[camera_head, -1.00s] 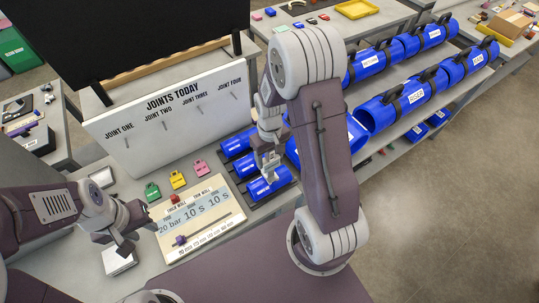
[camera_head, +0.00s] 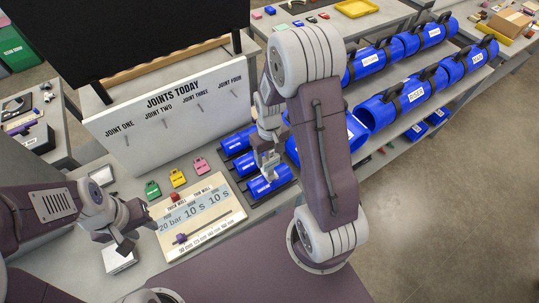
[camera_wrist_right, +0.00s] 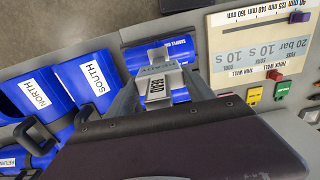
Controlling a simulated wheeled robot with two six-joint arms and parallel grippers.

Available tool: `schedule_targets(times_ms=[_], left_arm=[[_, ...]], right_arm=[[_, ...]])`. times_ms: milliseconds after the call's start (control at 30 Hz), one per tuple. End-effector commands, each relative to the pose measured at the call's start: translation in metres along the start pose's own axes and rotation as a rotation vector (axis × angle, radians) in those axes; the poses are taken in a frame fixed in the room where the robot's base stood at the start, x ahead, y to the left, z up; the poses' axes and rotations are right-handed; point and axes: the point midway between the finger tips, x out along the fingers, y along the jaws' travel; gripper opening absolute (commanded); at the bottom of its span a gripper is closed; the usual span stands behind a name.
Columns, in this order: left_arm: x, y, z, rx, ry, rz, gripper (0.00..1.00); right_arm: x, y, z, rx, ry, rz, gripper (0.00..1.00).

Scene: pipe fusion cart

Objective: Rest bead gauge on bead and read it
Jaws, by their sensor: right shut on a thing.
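My right gripper (camera_head: 268,168) is above the nearest of several short blue sample pipes (camera_head: 271,182) on the bench. In the right wrist view it is shut on a small light-grey bead gauge (camera_wrist_right: 158,90) with a dark-lettered label. The gauge is over the blue sample pipe (camera_wrist_right: 180,46), which has a white label. The gripper hides part of the pipe, so I cannot tell whether the gauge touches its bead. My left gripper (camera_head: 124,245) is low at the left, by a small white box (camera_head: 118,262). Its fingers are too unclear to tell open from shut.
A cream settings board (camera_head: 205,226) with a purple slider lies beside the sample pipes. Green, yellow and pink tags stand behind it, before the white joints board (camera_head: 165,120). Large labelled blue pipes (camera_head: 400,100) fill the rack at right.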

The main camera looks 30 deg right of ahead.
Motion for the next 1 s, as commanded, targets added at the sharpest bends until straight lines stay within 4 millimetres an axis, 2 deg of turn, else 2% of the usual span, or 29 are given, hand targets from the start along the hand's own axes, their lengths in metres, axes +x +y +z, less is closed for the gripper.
schedule_targets(times_ms=[1000], left_arm=[[0.008,0.000,0.001,0.000,0.000,0.000,0.36]], right_arm=[[0.011,0.000,0.000,0.000,0.001,0.000,0.26]])
